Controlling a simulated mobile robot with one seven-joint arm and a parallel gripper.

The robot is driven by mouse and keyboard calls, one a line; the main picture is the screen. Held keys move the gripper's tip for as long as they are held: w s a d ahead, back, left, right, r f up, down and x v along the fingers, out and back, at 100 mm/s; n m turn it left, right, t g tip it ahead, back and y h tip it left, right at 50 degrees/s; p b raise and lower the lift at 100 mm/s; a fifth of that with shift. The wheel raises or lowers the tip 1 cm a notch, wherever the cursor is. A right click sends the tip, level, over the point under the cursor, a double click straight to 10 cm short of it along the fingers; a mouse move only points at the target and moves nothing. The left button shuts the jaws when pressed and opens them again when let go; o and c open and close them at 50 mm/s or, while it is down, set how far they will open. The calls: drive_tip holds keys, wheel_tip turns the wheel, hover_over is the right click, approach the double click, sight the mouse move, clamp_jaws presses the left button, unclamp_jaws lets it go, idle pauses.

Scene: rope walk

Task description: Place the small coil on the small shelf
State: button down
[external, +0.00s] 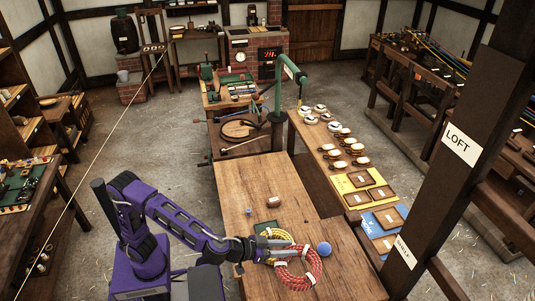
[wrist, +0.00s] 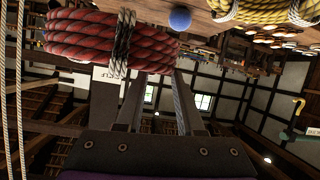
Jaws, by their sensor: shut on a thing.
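A red rope coil (external: 304,279) with pale bindings is at the near end of the wooden bench. A yellow rope coil (external: 268,232) is just behind it, partly hidden by my gripper. My gripper (external: 297,248) reaches across the yellow coil, with its fingertips at the red coil's far side. In the wrist view, the red coil (wrist: 75,42) is right at my fingers (wrist: 155,85), and the gripper is shut on it. The yellow coil (wrist: 250,12) shows apart at upper right. I cannot tell the coil's exact height over the bench. No small shelf is clearly identifiable.
A blue ball (external: 324,249) is beside the red coil. A dark post with a LOFT sign (external: 461,145) stands at right.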

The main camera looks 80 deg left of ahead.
sight(280, 264)
drive_tip(key=shift+s+d+h, duration=0.3)
drive_tip(key=shift+s+d, duration=0.8)
drive_tip(key=shift+s, duration=0.1)
drive_tip(key=shift+m, duration=0.3)
wheel_tip(280, 264, down, 4)
drive_tip(key=shift+s+d+f+b, duration=0.1)
drive_tip(key=shift+d+b, duration=0.05)
drive_tip(key=shift+b, duration=0.4)
wheel_tip(280, 264, down, 6)
drive_tip(key=shift+r+b, duration=0.1)
drive_tip(key=shift+b, duration=1.1)
drive_tip(key=c, duration=0.5)
unclamp_jaws()
drive_tip(key=p+v, duration=0.1)
drive_tip(key=v, duration=0.1)
drive_tip(key=shift+s+r, duration=0.25)
drive_tip(key=shift+r, duration=0.05)
drive_tip(key=r+p, duration=0.1)
drive_tip(key=r, duration=0.2)
drive_tip(key=r+p, duration=0.1)
drive_tip(key=r, duration=0.2)
drive_tip(key=shift+s+r+p, duration=0.2)
drive_tip(key=shift+r+p, duration=0.1)
drive_tip(key=shift+r, duration=0.1)
